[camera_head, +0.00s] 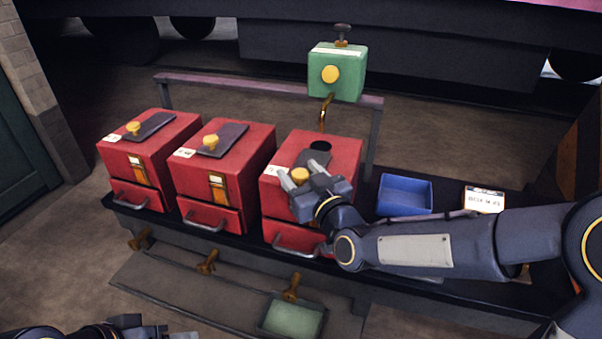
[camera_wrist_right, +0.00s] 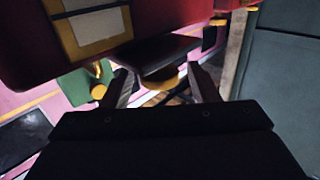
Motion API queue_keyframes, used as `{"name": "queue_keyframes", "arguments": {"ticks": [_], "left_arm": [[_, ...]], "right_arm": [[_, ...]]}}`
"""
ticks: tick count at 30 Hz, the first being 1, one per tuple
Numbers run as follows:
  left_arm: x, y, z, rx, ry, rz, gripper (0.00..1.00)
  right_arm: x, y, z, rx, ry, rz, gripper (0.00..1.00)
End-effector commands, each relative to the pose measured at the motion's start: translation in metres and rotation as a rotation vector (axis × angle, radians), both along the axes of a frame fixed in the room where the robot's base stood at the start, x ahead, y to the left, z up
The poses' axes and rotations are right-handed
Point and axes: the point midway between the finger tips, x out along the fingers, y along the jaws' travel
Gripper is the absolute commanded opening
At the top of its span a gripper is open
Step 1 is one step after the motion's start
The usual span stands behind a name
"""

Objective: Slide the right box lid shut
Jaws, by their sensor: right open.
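The right red box (camera_head: 342,160) stands at the right end of a row of red boxes. A round dark opening (camera_head: 320,146) shows in its top, behind the dark lid (camera_head: 316,157). The lid's yellow knob (camera_head: 299,175) is toward the front of the top. My right gripper (camera_head: 301,172) is open, with one finger on each side of the knob. In the right wrist view the knob (camera_wrist_right: 160,83) and the lid's dark underside or edge (camera_wrist_right: 165,52) show between the fingers. Whether the fingers touch the knob cannot be told. My left gripper (camera_head: 135,325) is partly seen at the bottom left.
Two more red boxes (camera_head: 150,150) (camera_head: 225,165) with dark lids stand to the left. A green box with a brass spout (camera_head: 337,72) hangs behind the right box. A blue tray (camera_head: 404,196) and a small labelled card (camera_head: 484,199) lie to the right. A metal rail (camera_head: 250,88) runs behind.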

Motion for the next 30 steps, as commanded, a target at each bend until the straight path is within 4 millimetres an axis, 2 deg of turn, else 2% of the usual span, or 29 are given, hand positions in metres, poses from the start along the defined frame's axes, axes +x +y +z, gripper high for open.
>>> {"name": "queue_keyframes", "arguments": {"ticks": [10,22,26,30], "left_arm": [[0.0,0.0,0.0,0.0,0.0,0.0,0.55],[0.0,0.0,0.0,0.0,0.0,0.0,0.55],[0.0,0.0,-0.001,0.0,0.0,0.0,0.55],[0.0,0.0,-0.015,0.0,0.0,0.0,0.55]], "right_arm": [[0.005,0.003,0.0,0.0,0.001,0.0,0.54],[0.005,0.002,0.0,0.0,0.001,0.0,0.02],[0.006,0.002,-0.001,0.0,0.001,0.0,0.0],[0.025,-0.004,-0.005,0.003,-0.001,-0.003,0.0]]}}
